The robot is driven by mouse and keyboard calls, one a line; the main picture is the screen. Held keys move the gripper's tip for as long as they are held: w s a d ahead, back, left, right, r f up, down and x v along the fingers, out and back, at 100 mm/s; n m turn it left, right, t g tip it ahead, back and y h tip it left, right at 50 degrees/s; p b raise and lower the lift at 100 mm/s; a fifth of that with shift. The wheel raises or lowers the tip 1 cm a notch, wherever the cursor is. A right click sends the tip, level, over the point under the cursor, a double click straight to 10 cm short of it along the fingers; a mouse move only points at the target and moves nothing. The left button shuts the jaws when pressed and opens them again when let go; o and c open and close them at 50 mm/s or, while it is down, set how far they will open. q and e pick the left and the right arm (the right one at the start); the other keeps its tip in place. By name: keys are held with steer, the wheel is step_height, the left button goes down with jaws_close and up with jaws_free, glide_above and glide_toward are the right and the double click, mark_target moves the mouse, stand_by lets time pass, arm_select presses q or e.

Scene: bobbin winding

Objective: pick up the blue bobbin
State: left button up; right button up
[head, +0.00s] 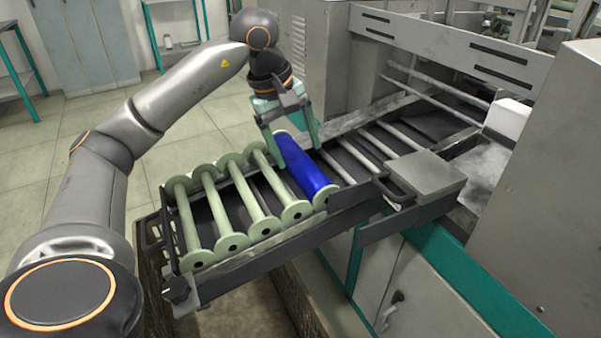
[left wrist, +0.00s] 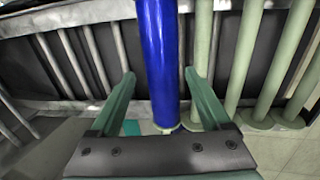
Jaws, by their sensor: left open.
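The blue bobbin (head: 303,171) lies in the rack at the right end of a row of pale green bobbins (head: 223,208). My left gripper (head: 296,148) is open above the far part of the blue bobbin, with its green fingers pointing down. In the left wrist view the blue bobbin (left wrist: 159,60) runs between the two spread fingers (left wrist: 158,82). Whether the fingers touch it cannot be told. The right finger is close to the neighbouring green bobbin (left wrist: 203,60). My right gripper is not in view.
The metal rack (head: 270,252) has bare rollers (head: 365,160) to the right of the blue bobbin. A grey box with a handle (head: 425,177) sits on the rack's right side. A large machine (head: 440,50) stands behind and to the right. Open tiled floor lies at the left.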

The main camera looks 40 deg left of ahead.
mark_target(300, 161)
arm_select(q)
steer(key=b+x, duration=0.1)
steer(key=x, duration=0.1)
steer(key=b+x, duration=0.1)
steer(key=x, duration=0.1)
steer(key=b+x, duration=0.1)
steer(key=x, duration=0.1)
steer(key=shift+s+a+f, duration=0.1)
steer(key=shift+a+f, duration=0.1)
steer(key=shift+a, duration=0.05)
steer(key=shift+c, duration=0.3)
steer(key=shift+r, duration=0.1)
jaws_close()
